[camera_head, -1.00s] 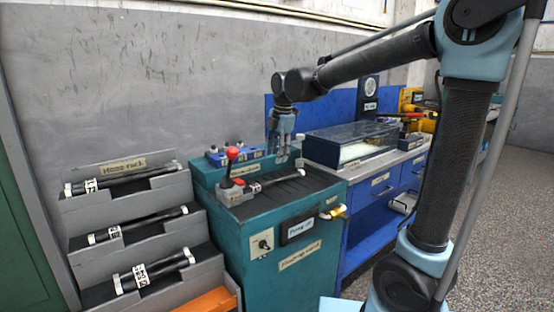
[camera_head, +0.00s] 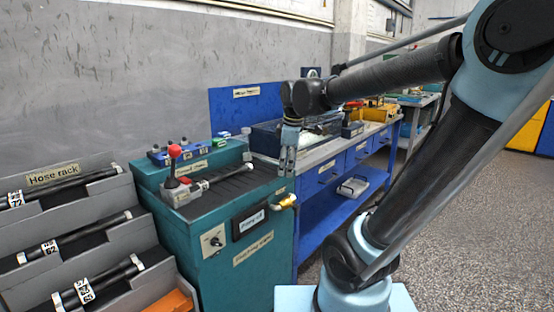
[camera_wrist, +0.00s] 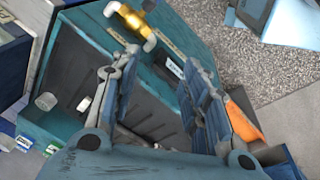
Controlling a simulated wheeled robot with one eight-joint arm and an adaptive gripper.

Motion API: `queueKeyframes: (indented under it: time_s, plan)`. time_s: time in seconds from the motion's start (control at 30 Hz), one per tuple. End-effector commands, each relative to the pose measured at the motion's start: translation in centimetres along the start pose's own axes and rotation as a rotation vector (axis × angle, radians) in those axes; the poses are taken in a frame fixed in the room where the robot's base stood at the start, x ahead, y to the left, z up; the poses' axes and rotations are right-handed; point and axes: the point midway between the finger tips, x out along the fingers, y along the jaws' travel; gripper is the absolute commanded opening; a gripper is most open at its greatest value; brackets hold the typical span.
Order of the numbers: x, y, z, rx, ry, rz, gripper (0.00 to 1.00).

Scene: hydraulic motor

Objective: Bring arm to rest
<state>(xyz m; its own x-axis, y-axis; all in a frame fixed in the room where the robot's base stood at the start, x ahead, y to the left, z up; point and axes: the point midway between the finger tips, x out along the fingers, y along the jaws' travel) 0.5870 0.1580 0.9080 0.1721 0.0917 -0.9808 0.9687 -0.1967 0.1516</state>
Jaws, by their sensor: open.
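My gripper (camera_head: 287,160) hangs pointing down from my bent arm, in the air near the right end of the teal machine (camera_head: 268,259) in the head view. In the wrist view my gripper (camera_wrist: 165,95) shows its two fingers spread apart with nothing between them. The machine's dark grooved top (camera_wrist: 80,70) and a brass fitting (camera_wrist: 130,18) lie below the fingers. A black hose (camera_head: 215,177) with metal ends lies on the machine top, clear of my gripper in the head view.
A grey hose rack (camera_head: 60,174) with several labelled hoses stands at the left. A red-knobbed lever (camera_head: 175,151) rises from the machine. A blue bench (camera_head: 333,215) with a glass-sided tank (camera_head: 265,141) stands behind and right. The speckled floor (camera_head: 450,190) at the right is open.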

Motion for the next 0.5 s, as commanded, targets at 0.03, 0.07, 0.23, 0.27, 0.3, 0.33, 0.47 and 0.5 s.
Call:
queueKeyframes:
  time_s: [0.03, 0.07, 0.23, 0.27, 0.3, 0.33, 0.47, 0.5]
  plan:
    - [0.4, -0.8, 2.1, 0.091, -0.006, 0.005, 0.42]
    - [0.7, -1.2, 3.1, 0.145, -0.009, 0.007, 0.42]
    - [2.4, -4.1, 8.6, 0.453, -0.023, 0.024, 0.42]
    - [2.7, -4.7, 9.4, 0.507, -0.026, 0.028, 0.42]
    - [3.2, -5.4, 10.6, 0.58, -0.029, 0.032, 0.42]
    - [3.6, -6.0, 11.4, 0.634, -0.031, 0.036, 0.42]
    - [5.5, -8.7, 14.7, 0.869, -0.038, 0.053, 0.42]
    - [6.1, -9.5, 15.6, 0.939, -0.04, 0.058, 0.42]
